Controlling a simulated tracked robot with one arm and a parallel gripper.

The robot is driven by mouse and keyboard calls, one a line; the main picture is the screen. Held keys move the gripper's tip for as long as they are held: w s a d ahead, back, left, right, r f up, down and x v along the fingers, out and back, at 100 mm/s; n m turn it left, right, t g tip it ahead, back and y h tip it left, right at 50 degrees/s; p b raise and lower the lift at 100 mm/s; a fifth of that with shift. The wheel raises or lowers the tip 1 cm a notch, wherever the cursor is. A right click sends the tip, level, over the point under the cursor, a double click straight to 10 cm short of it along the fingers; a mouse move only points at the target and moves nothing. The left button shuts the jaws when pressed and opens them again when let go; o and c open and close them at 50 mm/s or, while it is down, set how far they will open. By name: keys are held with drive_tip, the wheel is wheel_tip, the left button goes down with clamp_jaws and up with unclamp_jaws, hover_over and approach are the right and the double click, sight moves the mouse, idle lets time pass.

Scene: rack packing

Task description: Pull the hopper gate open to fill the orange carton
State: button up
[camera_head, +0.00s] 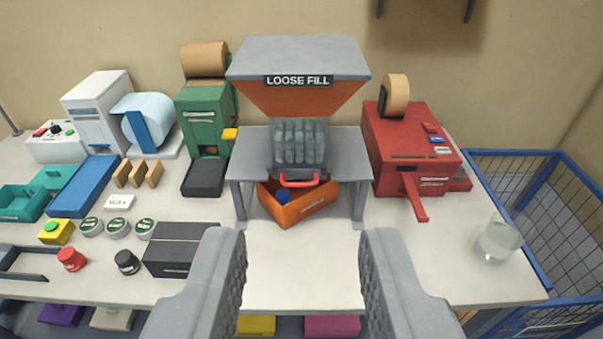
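The loose fill hopper (301,96) stands at the back centre of the table, with a grey top, an orange funnel and a "LOOSE FILL" label. Below the funnel is a clear chamber holding pale fill. A red gate handle (299,183) sits at the front under the chamber. The orange carton (306,208) is open and turned at an angle beneath the grey hopper stand (348,155). A small blue object (283,195) shows inside it on the left; the rest of its inside is partly hidden. My gripper (305,255) is open and empty, in front of the carton and apart from it.
A red machine (408,150) with a tape roll and a protruding lever stands right of the hopper. A clear glass (497,241) is near the right table edge, beside a blue wire cage (560,200). A green dispenser (205,118) and a dark box (180,248) stand left. The front centre tabletop is clear.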

drive_tip(key=shift+w, duration=0.15)
drive_tip(key=w+a+f+m+y+p, duration=0.1)
drive_tip(key=w+f+m+y, duration=0.1)
drive_tip(key=w+f+m, duration=0.5)
drive_tip(key=w+a+f+m+y+p, duration=0.1)
drive_tip(key=w+f, duration=0.5)
drive_tip(key=w, duration=0.4)
drive_tip(key=w+d+f+m+h, duration=0.15)
drive_tip(key=w+f+m, duration=0.3)
drive_tip(key=f, duration=0.45)
drive_tip(key=w+f+m+h, duration=0.25)
drive_tip(key=f+m, duration=0.35)
drive_tip(key=f, duration=0.4)
drive_tip(key=w+f+y+b, duration=0.1)
drive_tip(key=w+f, duration=0.1)
drive_tip(key=w, duration=1.2)
drive_tip(key=shift+f, duration=0.25)
drive_tip(key=shift+n, duration=0.25)
drive_tip(key=shift+c, duration=0.3)
